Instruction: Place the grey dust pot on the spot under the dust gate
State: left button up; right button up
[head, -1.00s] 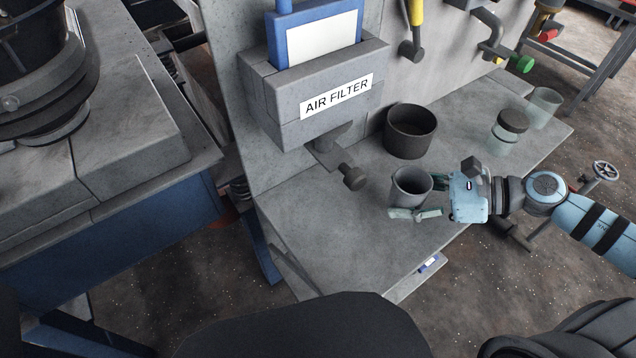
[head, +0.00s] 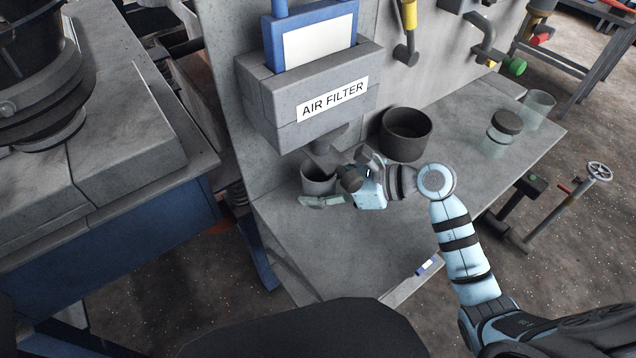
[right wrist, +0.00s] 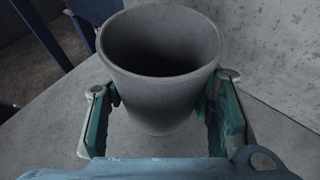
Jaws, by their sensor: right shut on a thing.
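The grey dust pot (head: 317,180) is upright and open at the top, beneath the left part of the air filter box (head: 318,100) in the head view. My right gripper (head: 322,200) is shut on the pot. In the right wrist view the pot (right wrist: 160,85) stands between the gripper's fingers (right wrist: 162,115), and its inside is dark. The dust gate (head: 330,150) under the box is partly hidden by the pot and my gripper. I cannot tell whether the pot's base touches the bench. My left gripper is not in view.
A wide dark pot (head: 406,132) stands on the grey bench (head: 345,250) right of my gripper. A lidded jar (head: 505,128) and a clear glass (head: 540,105) stand farther right. A small blue and white item (head: 428,265) lies at the front edge.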

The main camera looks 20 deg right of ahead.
jog(key=shift+s+d+f, duration=0.1)
jog(key=o, duration=1.2)
jog(key=shift+r, duration=0.25)
jog(key=v, duration=1.1)
jog(key=shift+d+f, duration=0.1)
jog(key=shift+f, duration=0.15)
jog(key=shift+s+d+r, duration=0.15)
jog(key=shift+d+r, duration=0.15)
jog(key=shift+r, duration=0.05)
